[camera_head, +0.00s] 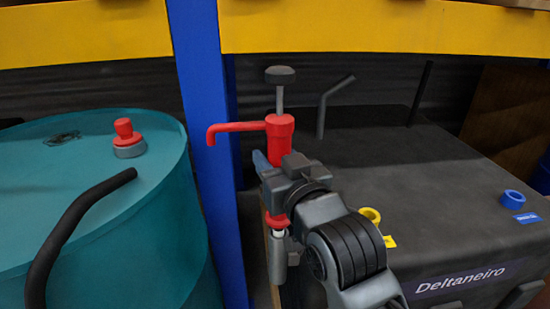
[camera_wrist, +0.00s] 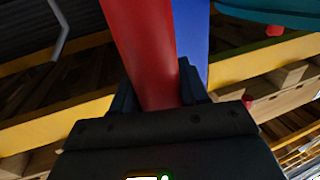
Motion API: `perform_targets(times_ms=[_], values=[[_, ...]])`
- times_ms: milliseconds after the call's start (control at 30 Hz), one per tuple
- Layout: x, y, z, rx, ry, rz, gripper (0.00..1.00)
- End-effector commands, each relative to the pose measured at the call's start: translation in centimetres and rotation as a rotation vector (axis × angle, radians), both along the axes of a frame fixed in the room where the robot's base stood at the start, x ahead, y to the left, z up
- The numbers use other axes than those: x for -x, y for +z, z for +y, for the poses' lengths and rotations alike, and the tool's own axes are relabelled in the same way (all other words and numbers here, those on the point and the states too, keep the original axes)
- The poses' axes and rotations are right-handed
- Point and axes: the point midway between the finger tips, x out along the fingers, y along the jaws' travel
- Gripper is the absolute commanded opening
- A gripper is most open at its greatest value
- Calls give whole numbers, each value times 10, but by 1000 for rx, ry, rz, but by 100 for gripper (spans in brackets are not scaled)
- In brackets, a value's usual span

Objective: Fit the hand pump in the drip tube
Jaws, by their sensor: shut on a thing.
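The hand pump (camera_head: 280,137) is red, with a black knob on a thin grey rod at its top and a spout pointing left. It stands about upright. My gripper (camera_head: 272,165) is shut on its red body, which also fills the middle of the wrist view (camera_wrist: 145,45) between the fingers (camera_wrist: 157,92). Below my gripper a red collar and a pale lower end of the pump show.
A teal drum (camera_head: 165,230) with a red-capped fitting (camera_head: 126,134) and black hose (camera_head: 75,222) stands left. A blue post (camera_head: 207,150) rises behind the pump.

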Motion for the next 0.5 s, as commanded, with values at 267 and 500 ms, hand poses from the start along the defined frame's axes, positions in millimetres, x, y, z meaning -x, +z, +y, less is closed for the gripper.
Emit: perform_targets(times_ms=[267, 500], values=[[0, -5, 0, -1, 0, -2, 7], [0, -9, 0, -1, 0, -2, 7]])
